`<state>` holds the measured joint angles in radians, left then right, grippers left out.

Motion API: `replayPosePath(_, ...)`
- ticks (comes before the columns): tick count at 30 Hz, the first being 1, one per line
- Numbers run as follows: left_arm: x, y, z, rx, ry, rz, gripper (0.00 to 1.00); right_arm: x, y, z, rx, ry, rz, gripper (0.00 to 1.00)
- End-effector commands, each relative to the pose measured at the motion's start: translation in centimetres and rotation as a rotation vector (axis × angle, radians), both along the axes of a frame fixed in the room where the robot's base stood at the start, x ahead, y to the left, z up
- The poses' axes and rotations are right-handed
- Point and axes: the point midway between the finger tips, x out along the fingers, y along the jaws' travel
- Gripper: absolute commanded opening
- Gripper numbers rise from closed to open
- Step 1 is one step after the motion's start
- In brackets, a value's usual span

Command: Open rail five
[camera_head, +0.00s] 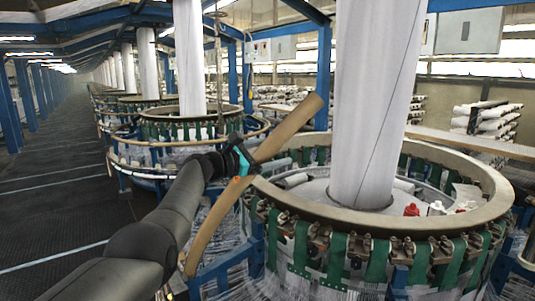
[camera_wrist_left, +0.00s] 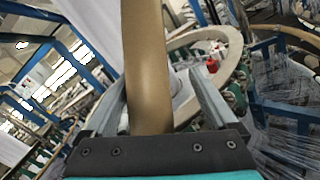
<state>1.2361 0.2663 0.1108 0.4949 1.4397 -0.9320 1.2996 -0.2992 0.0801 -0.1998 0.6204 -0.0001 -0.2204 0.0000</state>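A curved tan rail piece (camera_head: 288,128) slants across the left side of the nearest loom, its upper end raised above the ring and its lower end hanging outside. My left gripper (camera_head: 241,160) is around the middle of this rail. In the left wrist view the rail (camera_wrist_left: 147,70) runs between the two fingers (camera_wrist_left: 158,95), close to the left one. The gripper looks shut on it, though contact on the right finger is not clear. I cannot read a number on the rail. My right gripper is not in view.
The loom's ring (camera_head: 400,222) with green straps surrounds a tall white fabric column (camera_head: 375,100). Red and white bottles (camera_head: 411,210) stand inside. Blue posts (camera_head: 324,80) and more looms (camera_head: 190,130) lie behind. The dark aisle floor (camera_head: 50,200) at left is clear.

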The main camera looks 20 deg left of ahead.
Motion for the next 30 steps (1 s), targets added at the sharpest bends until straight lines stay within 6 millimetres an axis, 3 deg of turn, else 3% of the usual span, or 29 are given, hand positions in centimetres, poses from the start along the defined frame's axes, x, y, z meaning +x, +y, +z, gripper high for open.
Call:
replayPosePath(14,-1.8,1.4,-0.1,0.002,0.0,0.0,0.89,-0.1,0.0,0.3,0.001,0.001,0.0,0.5)
replayPosePath(30,-6.9,5.2,-0.4,0.004,-0.001,0.002,0.89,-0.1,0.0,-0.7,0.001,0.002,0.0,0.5)
